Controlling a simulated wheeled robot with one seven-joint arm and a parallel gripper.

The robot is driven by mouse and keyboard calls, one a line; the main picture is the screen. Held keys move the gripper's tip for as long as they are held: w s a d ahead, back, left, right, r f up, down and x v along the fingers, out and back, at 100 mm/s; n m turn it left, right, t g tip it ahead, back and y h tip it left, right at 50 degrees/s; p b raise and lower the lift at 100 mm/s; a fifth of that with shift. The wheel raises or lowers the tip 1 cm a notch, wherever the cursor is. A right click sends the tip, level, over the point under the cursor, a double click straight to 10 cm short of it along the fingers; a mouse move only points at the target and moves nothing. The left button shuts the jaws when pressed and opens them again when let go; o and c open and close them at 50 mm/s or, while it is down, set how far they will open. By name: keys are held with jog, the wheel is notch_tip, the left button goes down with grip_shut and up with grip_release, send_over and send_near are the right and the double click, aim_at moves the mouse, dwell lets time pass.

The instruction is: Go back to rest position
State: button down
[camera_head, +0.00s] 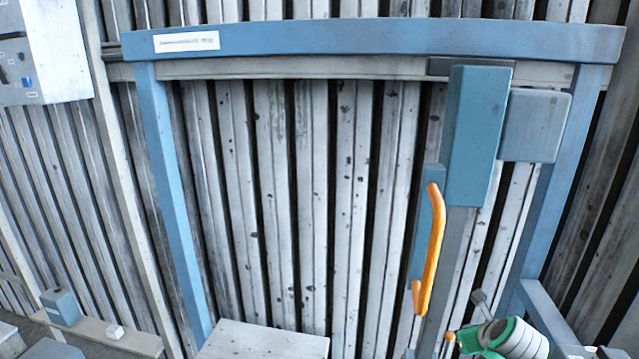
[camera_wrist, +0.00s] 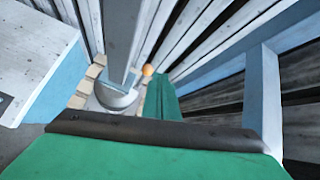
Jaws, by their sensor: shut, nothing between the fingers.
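My gripper (camera_head: 470,342) shows only in part at the bottom right of the head view, low in front of the blue frame and below the orange handle. It is green, next to my white and green wrist, and the picture's lower edge cuts it off. In the wrist view a broad green part of my gripper (camera_wrist: 145,150) with a dark edge fills the bottom. My gripper is shut and holds nothing. Its fingertips are not clear in either view.
A blue frame (camera_head: 385,38) spans a corrugated wall. A blue box-topped post (camera_head: 475,135) with an orange handle (camera_head: 432,240) stands right of centre, close to my gripper. A grey block (camera_head: 262,340) is at the bottom centre. A grey control box (camera_head: 45,55) hangs upper left.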

jog(key=s+a+f+n+h, duration=0.1)
jog(key=s+a+f+n, duration=0.35)
jog(key=f, duration=0.25)
jog(key=s+a+f+n+t+h, duration=0.1)
jog(key=s+a+f+n, duration=0.2)
jog(key=f+n, duration=0.25)
jog(key=s+a+f+n+h, duration=0.1)
jog(key=s+a+f+n, duration=0.25)
jog(key=f, duration=0.45)
jog(key=s+a+f+n+t+y, duration=0.1)
jog(key=s+a+f+n+t, duration=0.2)
jog(key=s+a+n, duration=0.9)
jog(key=s+a+r+n+t+y, duration=0.1)
jog(key=s+a+r+n+y, duration=0.1)
jog(key=s+a+r+n, duration=0.3)
jog(key=s+a+r+n+t+y, duration=0.1)
jog(key=s+a+r+n, duration=0.3)
jog(key=s+a, duration=0.8)
jog(key=s+r+y, duration=0.1)
jog(key=s+r, duration=0.1)
jog(key=s, duration=0.2)
jog(key=shift+s+a+n+t, duration=0.25)
jog(key=shift+n+t, duration=0.05)
jog(key=shift+n, duration=0.05)
